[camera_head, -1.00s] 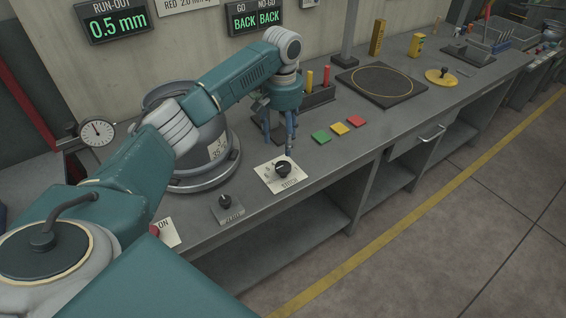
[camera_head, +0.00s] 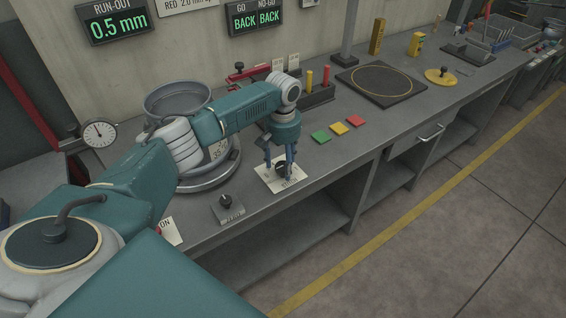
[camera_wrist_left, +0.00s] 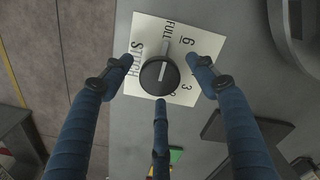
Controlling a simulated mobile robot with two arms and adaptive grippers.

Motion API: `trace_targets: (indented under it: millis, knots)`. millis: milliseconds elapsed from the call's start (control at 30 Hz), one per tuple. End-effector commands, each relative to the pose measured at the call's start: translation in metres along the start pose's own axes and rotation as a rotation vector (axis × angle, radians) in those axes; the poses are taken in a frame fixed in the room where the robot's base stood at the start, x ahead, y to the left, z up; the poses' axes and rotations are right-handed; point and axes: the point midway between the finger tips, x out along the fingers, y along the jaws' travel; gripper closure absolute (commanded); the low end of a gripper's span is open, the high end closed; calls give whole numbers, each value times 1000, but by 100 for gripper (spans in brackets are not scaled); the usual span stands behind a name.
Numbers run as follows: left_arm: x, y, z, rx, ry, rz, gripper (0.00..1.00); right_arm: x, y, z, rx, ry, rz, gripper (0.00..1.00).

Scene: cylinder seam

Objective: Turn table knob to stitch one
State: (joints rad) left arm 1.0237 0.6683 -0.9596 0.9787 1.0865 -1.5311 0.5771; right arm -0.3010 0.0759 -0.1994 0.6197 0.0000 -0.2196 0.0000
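The black round stitch knob (camera_wrist_left: 160,75) sits on a white plate (camera_wrist_left: 143,30) marked STITCH, FULL, 6 and 3; other marks are partly covered. In the left wrist view my left gripper's (camera_wrist_left: 160,75) three blue fingers are spread around the knob. Two stand apart from it; whether the lower one touches it I cannot tell. My right gripper is out of view.
A grey round vessel (camera_head: 176,98) stands behind my left arm. Green, yellow and red tiles (camera_head: 338,129) lie right of the gripper. The bench (camera_head: 330,165) between is clear.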

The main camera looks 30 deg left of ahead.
Motion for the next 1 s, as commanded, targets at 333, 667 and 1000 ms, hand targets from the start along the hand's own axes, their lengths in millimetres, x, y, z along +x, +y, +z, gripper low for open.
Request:
trace_targets:
  millis: [333,667,1000]
  knots:
    - [0,0,0,1,0,0,86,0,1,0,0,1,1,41]
    - [-2,0,0,89,-1,0,86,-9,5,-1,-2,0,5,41]
    - [-3,1,0,365,-2,2,86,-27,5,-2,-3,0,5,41]
